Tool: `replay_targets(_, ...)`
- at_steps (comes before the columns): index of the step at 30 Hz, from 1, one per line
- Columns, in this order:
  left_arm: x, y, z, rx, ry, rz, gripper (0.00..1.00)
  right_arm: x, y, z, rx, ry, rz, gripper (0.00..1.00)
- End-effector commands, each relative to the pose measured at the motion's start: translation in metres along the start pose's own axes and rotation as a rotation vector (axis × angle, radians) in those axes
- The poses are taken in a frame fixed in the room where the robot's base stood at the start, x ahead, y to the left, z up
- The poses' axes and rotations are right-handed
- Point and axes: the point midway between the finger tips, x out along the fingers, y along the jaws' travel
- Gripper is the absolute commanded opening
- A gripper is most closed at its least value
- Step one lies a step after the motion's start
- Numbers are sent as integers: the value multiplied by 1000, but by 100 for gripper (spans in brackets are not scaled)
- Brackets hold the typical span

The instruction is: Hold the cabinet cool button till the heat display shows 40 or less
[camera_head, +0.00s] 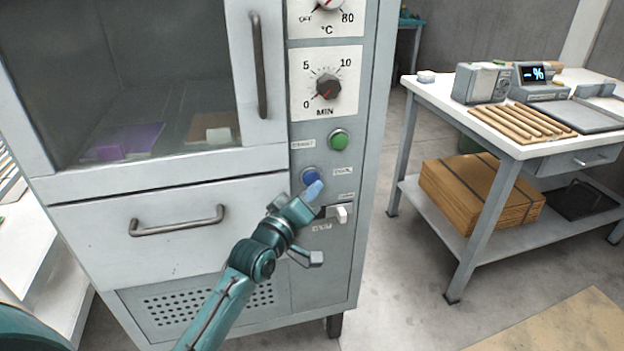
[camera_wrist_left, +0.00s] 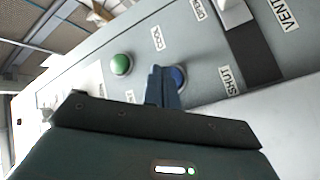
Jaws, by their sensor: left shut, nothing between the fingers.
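The blue cool button (camera_head: 309,174) is on the cabinet's (camera_head: 272,18) right-hand control strip, below a green button (camera_head: 339,139). A label reading COOL stands beside it. My left gripper (camera_head: 314,190) is shut and empty, its fingertips right at the lower edge of the blue button. In the left wrist view, the shut fingers (camera_wrist_left: 163,84) partly cover the blue button (camera_wrist_left: 178,77). I cannot tell whether they touch or press it. No heat display shows in either view; only the °C dial (camera_head: 328,4) is partly seen at the top. My right gripper is not in view.
A white vent slider (camera_head: 340,213) sits just below and right of my left gripper. The minute dial (camera_head: 328,87) is above the buttons. A table (camera_head: 437,93) with wooden sticks and a small display device (camera_head: 538,76) stands at right. Floor is clear between cabinet and table.

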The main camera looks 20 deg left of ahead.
Motion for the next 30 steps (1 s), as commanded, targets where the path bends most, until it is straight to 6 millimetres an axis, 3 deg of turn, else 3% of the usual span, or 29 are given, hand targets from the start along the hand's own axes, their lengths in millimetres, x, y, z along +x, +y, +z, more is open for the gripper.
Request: replay_targets(30, 7, -6, -5, 0, 0, 0, 0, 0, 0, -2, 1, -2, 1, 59)
